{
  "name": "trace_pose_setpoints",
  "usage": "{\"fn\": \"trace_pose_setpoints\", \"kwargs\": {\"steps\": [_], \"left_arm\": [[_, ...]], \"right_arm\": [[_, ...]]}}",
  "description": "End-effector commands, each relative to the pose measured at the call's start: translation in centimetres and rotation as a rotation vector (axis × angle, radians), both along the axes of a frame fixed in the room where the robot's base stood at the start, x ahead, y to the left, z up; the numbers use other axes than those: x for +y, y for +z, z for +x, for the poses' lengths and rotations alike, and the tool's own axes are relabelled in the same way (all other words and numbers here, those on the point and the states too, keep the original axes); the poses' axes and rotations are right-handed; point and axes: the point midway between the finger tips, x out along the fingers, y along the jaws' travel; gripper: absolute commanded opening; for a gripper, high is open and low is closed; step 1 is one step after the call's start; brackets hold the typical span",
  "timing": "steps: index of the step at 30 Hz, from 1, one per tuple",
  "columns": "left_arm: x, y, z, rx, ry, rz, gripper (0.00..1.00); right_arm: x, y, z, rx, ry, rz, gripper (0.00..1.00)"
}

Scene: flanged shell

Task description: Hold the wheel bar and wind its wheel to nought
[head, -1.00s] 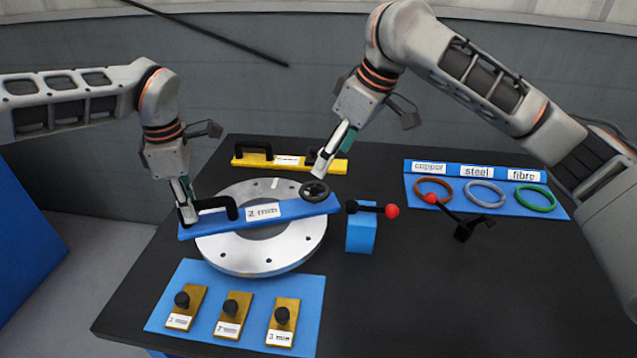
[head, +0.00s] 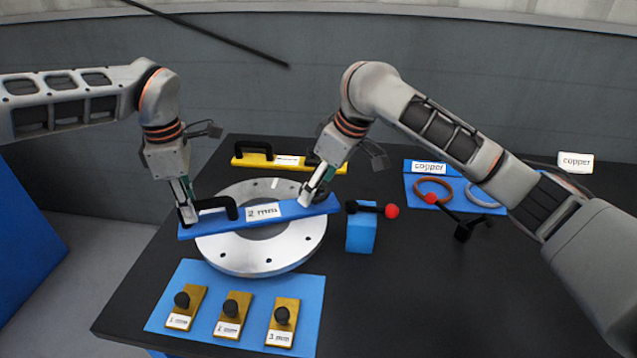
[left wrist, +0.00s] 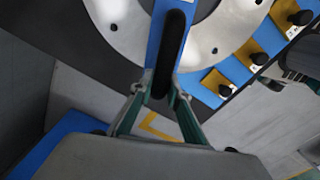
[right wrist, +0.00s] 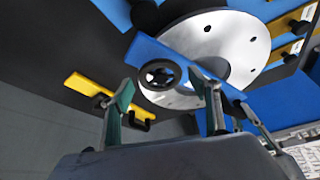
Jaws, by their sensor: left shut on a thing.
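The blue wheel bar (head: 236,222), labelled 2 mm, lies across the silver flange (head: 240,262). Its black handle (head: 215,205) is at the left end. My left gripper (head: 187,213) is shut on this handle, which also runs between its fingers in the left wrist view (left wrist: 172,50). My right gripper (head: 310,195) is at the bar's right end and hides the wheel in the head view. In the right wrist view the black wheel (right wrist: 160,75) shows between the spread fingers, with gaps on both sides. The wheel's reading cannot be made out.
A yellow bar (head: 280,168) lies behind the flange. A blue block (head: 360,235) with a red-knobbed lever stands to the right. Several brass pieces (head: 230,318) lie on the blue mat (head: 190,275) in front. Coloured rings lie on a blue board (head: 412,190), partly behind my right arm.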

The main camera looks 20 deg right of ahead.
Motion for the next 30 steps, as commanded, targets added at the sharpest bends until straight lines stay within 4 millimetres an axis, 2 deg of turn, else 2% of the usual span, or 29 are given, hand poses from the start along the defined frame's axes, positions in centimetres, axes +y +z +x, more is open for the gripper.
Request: {"fn": "trace_pose_setpoints", "kwargs": {"steps": [1,3,17,30], "left_arm": [[0.15,-0.17,0.04,0.000,0.002,0.003,0.00],[0.15,-0.17,0.04,0.000,0.001,0.003,0.00],[0.15,-0.17,0.03,0.001,0.001,0.003,0.00],[0.15,-0.17,0.02,0.001,0.001,0.002,0.00]], "right_arm": [[0.00,-0.04,0.00,0.000,0.000,0.000,0.44],[-0.01,-0.04,0.00,0.000,0.000,0.000,0.26],[-0.18,-0.03,0.11,0.001,0.067,-0.004,0.27],[-0.34,-0.02,0.46,0.002,0.420,-0.004,0.27]]}}
